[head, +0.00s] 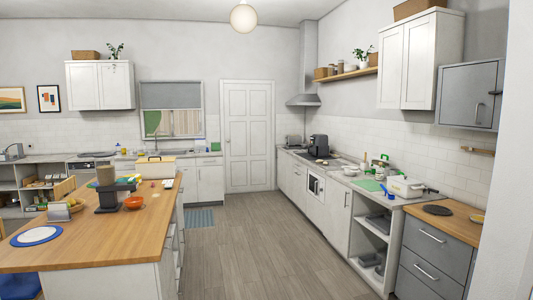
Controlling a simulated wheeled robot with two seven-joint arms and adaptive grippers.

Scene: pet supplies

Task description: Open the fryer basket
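A black boxy appliance (318,146) stands on the far part of the right-hand counter, near the stove hood. It may be the fryer, but it is too small in the head view for me to tell, and I cannot make out a basket or its handle. A white appliance (404,187) with a dark handle stands on the nearer part of the same counter; I cannot tell what it is. Neither of my grippers is in view.
A grey drawer cabinet (432,255) stands at right. The wooden floor (250,240) between them is clear up to the white door (248,135).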

